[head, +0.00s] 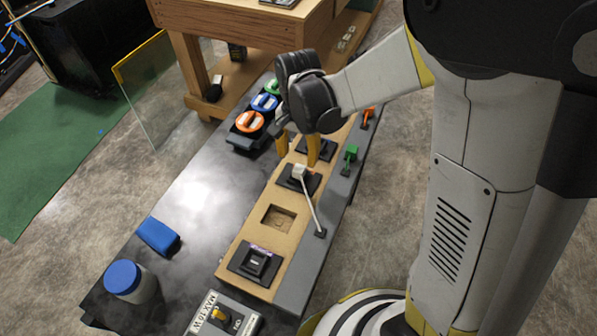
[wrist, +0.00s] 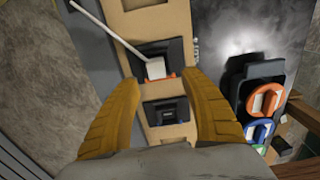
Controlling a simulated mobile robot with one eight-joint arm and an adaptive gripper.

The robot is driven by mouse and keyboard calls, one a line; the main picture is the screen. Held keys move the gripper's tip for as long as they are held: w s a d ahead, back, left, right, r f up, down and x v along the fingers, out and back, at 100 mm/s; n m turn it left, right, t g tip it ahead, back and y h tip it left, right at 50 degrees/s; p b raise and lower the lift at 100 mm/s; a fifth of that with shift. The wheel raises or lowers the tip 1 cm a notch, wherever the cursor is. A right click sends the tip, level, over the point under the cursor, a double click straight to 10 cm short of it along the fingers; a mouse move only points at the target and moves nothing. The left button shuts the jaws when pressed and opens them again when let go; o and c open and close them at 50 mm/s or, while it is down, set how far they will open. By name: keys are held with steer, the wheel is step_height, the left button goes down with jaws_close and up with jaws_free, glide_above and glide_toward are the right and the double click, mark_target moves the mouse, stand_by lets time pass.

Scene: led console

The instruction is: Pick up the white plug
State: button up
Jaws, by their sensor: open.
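The white plug (head: 299,171) sits at a black socket plate (head: 312,183) on the tan panel, with its pale cable running to the grey strip. In the wrist view the white plug (wrist: 155,68) shows just ahead of the fingertips, with a bit of orange at its base. My gripper (head: 297,151) has yellow fingers pointing down, apart and empty, a little beyond the plug in the head view. In the wrist view my gripper (wrist: 163,82) has one finger on each side of the panel. I cannot tell the exact height of the fingertips above the panel.
Green (head: 351,153) and orange (head: 368,115) plugs stand on the grey strip. An orange round knob (head: 250,122) with blue and green ones sits on the left. A blue block (head: 158,236) and a blue-lidded jar (head: 124,277) stand nearer. An empty square recess (head: 278,219) lies before the plug.

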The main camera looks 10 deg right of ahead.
mark_target(299, 168)
steer(key=f+b, duration=0.1)
steer(key=f, duration=0.1)
steer(key=f+b, duration=0.1)
steer(key=f, duration=0.2)
steer(key=shift+s+f+b, duration=0.3)
steer(key=shift+f+b, duration=0.05)
steer(key=shift+b, duration=0.05)
steer(key=shift+r, duration=0.1)
jaws_close()
